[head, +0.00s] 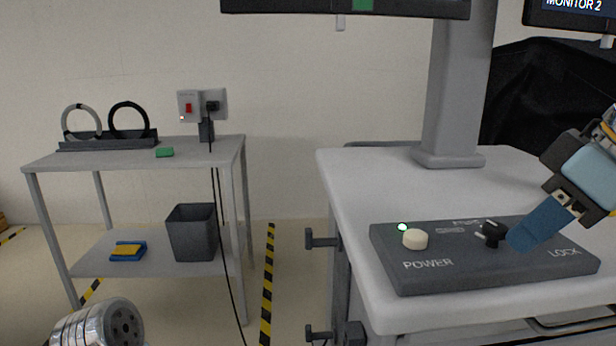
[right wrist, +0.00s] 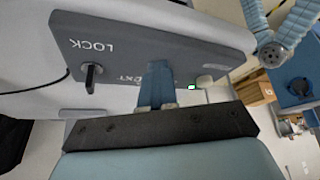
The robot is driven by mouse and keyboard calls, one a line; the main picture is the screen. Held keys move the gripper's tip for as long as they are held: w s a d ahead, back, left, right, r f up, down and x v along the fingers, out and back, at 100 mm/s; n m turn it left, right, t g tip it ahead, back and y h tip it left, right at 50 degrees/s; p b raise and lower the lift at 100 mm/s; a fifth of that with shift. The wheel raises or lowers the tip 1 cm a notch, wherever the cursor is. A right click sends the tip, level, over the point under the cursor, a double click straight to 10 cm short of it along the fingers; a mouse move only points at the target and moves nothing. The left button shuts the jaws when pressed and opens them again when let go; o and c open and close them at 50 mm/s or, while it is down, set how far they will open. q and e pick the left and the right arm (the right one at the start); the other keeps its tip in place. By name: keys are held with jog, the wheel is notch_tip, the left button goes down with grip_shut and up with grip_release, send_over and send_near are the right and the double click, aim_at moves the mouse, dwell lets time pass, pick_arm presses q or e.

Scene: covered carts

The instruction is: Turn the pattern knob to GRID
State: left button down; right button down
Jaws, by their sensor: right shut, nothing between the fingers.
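A dark grey control panel (head: 420,280) lies on the table, with the words POWER and LOCK readable. A black knob (head: 492,232) stands near its middle, with pale marks to its left; other lettering behind it is too small to read. My right gripper (head: 525,236) reaches in from the right, its blue fingers closed and empty, tips close beside this knob; contact cannot be told. In the right wrist view the fingers (right wrist: 157,75) cover the panel's middle, and a second black knob (right wrist: 92,77) shows near LOCK. My left gripper is not seen.
A cream button (head: 415,239) and a lit green lamp (head: 403,227) sit at the panel's left. A grey monitor post (head: 460,90) stands behind the panel. A side cart (head: 200,147) holds a cable rack, with a bin (head: 192,235) below. The table left of the post is clear.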

jog(key=shift+w+d+p, duration=0.45)
jog(key=shift+d+p, duration=0.15)
jog(key=shift+w+d, duration=0.15)
dwell(0.3)
jog(key=shift+d, duration=0.15)
jog(key=shift+s+d, duration=0.1)
jog(key=shift+s, duration=0.1)
jog(key=shift+r+p, duration=0.35)
jog(key=shift+p, duration=0.1)
notch_tip(320, 180, up, 4)
jog(key=shift+p, duration=0.9)
jog(key=shift+r, duration=0.65)
